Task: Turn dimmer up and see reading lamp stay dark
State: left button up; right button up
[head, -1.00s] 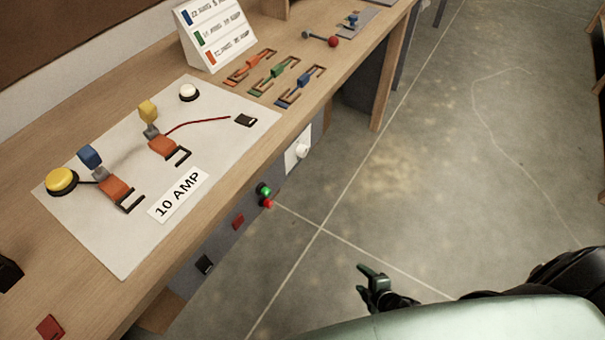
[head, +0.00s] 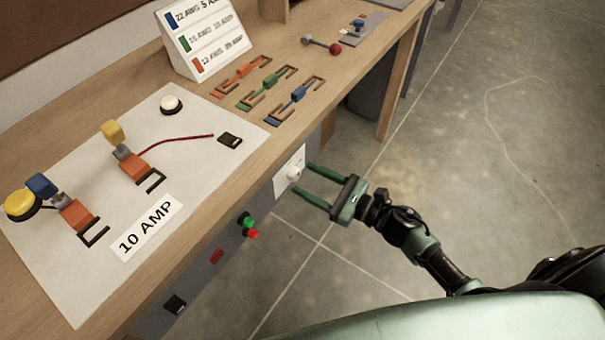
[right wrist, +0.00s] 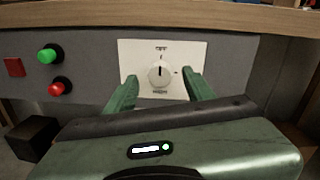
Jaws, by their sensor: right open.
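The dimmer is a white round knob (head: 293,174) on a white plate (head: 281,184) on the bench's grey front. In the right wrist view the knob (right wrist: 160,74) has a dark line pointing up toward the "OFF" label; "HIGH" is below it. My right gripper (head: 303,180) is open in front of the plate, its green fingers pointing at it. In the right wrist view its fingertips (right wrist: 158,77) lie either side of the knob, apparently apart from it. I cannot identify a reading lamp. My left gripper is out of view.
A green button (head: 248,220) and a red button (head: 251,234) sit left of the dimmer. The benchtop overhangs the panel and carries a "10 AMP" board (head: 150,210), coloured clips and a sign (head: 205,38). The floor at right is clear.

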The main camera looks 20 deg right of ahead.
aim_at(294, 174)
jog(key=shift+x, duration=1.15)
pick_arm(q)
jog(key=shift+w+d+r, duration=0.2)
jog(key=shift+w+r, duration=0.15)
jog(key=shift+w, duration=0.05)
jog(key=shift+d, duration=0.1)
pick_arm(e)
grip_shut()
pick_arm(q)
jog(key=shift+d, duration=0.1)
